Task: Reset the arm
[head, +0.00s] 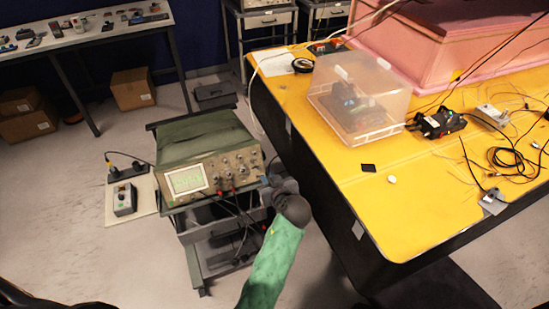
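My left gripper (268,184) is small and partly hidden by the wrist. It is at the right front edge of the oscilloscope (205,172), close to its front panel. I cannot tell whether it touches the panel or whether its fingers are open or shut. No held object is visible. The oscilloscope has a lit green screen and a green cover, and stands on a grey cart (203,262). My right gripper is not in view.
A yellow-topped table (405,215) fills the right, with a clear plastic box (382,112), a black device (437,122) and loose cables. A pink foam enclosure (420,45) stands at its back. A control box (124,200) lies on a floor board. Open floor is at lower left.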

